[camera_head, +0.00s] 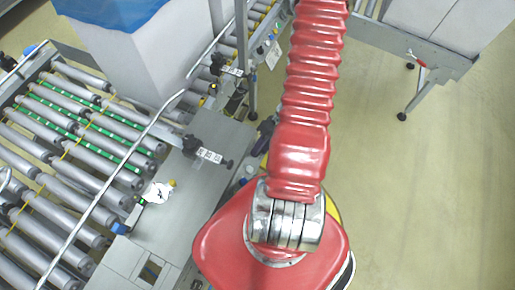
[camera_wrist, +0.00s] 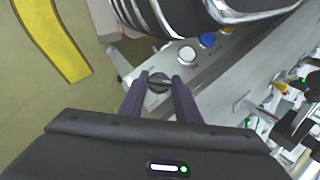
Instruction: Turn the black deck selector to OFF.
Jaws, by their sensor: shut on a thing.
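The black deck selector (camera_wrist: 158,87) is a round dark knob on a grey panel in the upper middle of the wrist view. My gripper (camera_wrist: 160,77) has its two dark purple fingers on either side of the knob and is shut on it. The knob's pointer and the OFF mark are too small to read. In the head view my red arm crosses the middle, and I cannot make out the selector there.
A blue button (camera_wrist: 208,40) and a pale button (camera_wrist: 187,56) sit on the panel beside the selector. In the head view, a roller conveyor (camera_head: 60,130) with a bent rail fills the left. Open floor (camera_head: 430,190) lies on the right.

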